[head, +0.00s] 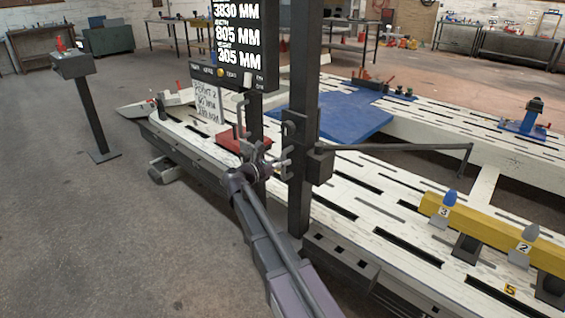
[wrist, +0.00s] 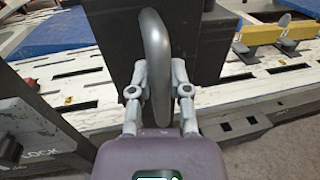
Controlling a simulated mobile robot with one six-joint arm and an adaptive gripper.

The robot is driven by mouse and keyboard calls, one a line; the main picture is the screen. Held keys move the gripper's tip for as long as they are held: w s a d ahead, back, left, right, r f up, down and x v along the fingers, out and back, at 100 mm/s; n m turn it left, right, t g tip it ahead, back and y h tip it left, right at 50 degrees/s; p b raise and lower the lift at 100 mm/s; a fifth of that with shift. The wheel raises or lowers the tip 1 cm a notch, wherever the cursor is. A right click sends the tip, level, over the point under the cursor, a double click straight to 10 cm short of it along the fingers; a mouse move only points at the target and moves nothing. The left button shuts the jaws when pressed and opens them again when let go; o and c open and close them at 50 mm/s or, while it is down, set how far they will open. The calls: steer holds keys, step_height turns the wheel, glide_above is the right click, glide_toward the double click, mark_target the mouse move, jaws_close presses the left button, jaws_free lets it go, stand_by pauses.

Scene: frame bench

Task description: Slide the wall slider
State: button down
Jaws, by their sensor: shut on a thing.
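The wall slider (head: 320,165) is a dark block on a tall dark upright post (head: 300,208). A thin horizontal arm (head: 400,147) runs from it to the right over the bench and ends in a downward tip. In the wrist view, a curved grey handle (wrist: 154,40) stands in front of the dark slider block (wrist: 115,45). My gripper (head: 272,160) is at the slider's left side. In the wrist view my gripper (wrist: 160,90) has a finger on each side of the handle and is shut on it.
The white slotted bench (head: 350,200) stretches behind the post. It carries a blue plate (head: 340,113) and a yellow beam (head: 490,235) with numbered pieces. A dark display (head: 238,40) hangs at the upper left. A box marked LOCK (wrist: 35,125) is close at left in the wrist view.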

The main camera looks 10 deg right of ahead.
mark_target(294, 146)
steer(key=shift+d+r+p, duration=0.1)
steer(key=shift+r+p, duration=1.85)
steer(key=shift+r, duration=0.35)
steer(key=c, duration=0.6)
jaws_free()
steer(key=shift+f, duration=0.1)
steer(key=shift+o, duration=0.2)
steer(key=v, duration=1.2)
steer(key=shift+d, duration=0.1)
